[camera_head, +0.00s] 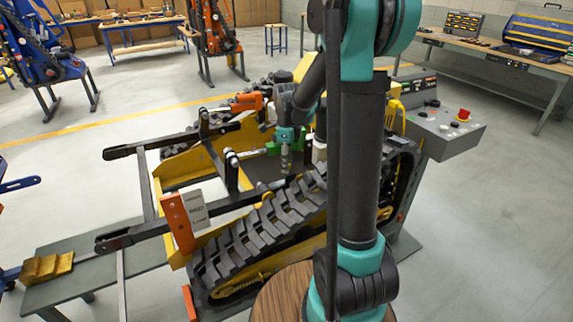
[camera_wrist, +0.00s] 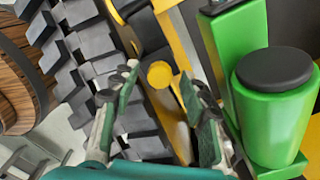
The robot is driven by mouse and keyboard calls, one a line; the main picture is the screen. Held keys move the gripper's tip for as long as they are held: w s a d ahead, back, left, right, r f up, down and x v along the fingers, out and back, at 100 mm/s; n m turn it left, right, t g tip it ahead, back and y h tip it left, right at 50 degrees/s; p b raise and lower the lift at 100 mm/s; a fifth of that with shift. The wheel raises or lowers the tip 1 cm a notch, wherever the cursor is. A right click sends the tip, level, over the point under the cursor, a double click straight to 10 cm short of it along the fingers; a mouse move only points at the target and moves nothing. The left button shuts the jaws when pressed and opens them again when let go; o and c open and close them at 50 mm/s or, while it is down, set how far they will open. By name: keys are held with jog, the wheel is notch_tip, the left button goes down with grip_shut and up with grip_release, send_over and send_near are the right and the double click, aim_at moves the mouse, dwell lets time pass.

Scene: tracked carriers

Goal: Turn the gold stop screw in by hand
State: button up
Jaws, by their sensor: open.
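The gold stop screw (camera_wrist: 159,74) shows its round yellow head in the wrist view, in the gap ahead of my fingertips. I cannot make it out in the head view. My gripper (camera_wrist: 158,80) is open, with one finger to the left and one to the right of the screw head as seen from the wrist. No contact with the head is visible, and the depth between them is hard to tell. In the head view my gripper (camera_head: 286,164) points down over the middle of the yellow tracked carrier (camera_head: 172,168).
A green block (camera_wrist: 235,50) and a green cylinder with a black cap (camera_wrist: 272,110) stand close right of my right finger. Black track (camera_wrist: 75,50) runs along the left. A grey control box (camera_head: 440,130) with a red button is at the carrier's right. Workbenches stand farther back.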

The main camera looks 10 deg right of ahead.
jog(key=n, duration=0.9)
jog(key=shift+n, duration=0.3)
jog(key=n, duration=0.4)
jog(key=shift+n, duration=0.3)
jog(key=n, duration=0.4)
jog(key=shift+c, duration=0.3)
jog(key=c, duration=0.9)
jog(key=shift+m, duration=1.1)
jog(key=o, duration=1.1)
jog(key=shift+c, duration=0.2)
